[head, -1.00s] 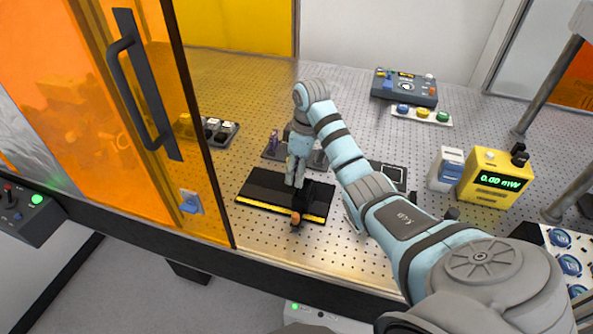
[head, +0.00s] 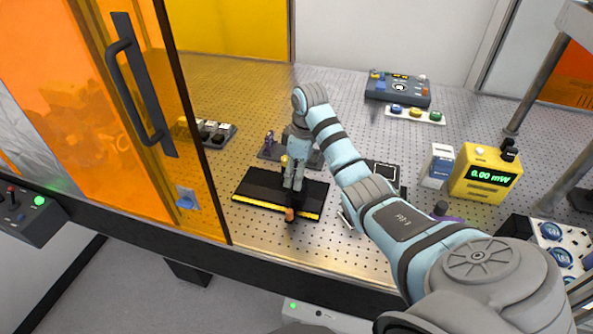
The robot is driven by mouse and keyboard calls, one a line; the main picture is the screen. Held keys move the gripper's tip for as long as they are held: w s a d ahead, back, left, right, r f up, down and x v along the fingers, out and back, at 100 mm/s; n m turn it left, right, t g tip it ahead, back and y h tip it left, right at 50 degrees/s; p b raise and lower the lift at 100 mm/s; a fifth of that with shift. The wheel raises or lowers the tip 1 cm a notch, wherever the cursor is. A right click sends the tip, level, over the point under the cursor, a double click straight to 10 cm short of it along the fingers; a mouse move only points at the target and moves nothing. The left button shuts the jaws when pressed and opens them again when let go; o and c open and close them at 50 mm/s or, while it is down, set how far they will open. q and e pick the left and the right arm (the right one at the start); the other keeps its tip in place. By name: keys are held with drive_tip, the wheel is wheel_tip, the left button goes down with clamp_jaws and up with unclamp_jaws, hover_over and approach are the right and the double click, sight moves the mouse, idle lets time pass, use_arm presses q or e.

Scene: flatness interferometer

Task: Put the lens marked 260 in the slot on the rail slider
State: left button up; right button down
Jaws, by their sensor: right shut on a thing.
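My right gripper (head: 292,188) points down over the black rail (head: 255,190) with the yellow front edge. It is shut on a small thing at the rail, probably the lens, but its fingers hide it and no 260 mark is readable. The slider is mostly hidden under the fingers; a dark part with an orange-brown end (head: 290,214) sticks out at the rail's front. I cannot tell whether the held thing is in the slot. A dark holder (head: 268,153) with a purple-handled piece (head: 269,140) stands behind the rail, partly covered by my gripper. My left gripper is not in view.
An orange door (head: 120,110) with a dark handle stands at the left. A yellow meter reading 0.00 mW (head: 487,174) and a white-blue box (head: 439,165) stand at the right. A control box (head: 398,88) and a button strip (head: 414,114) are at the back. The perforated table between is mostly clear.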

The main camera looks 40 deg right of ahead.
drive_tip(key=shift+f, duration=0.2)
drive_tip(key=shift+w, duration=0.15)
drive_tip(key=c, duration=0.8)
unclamp_jaws()
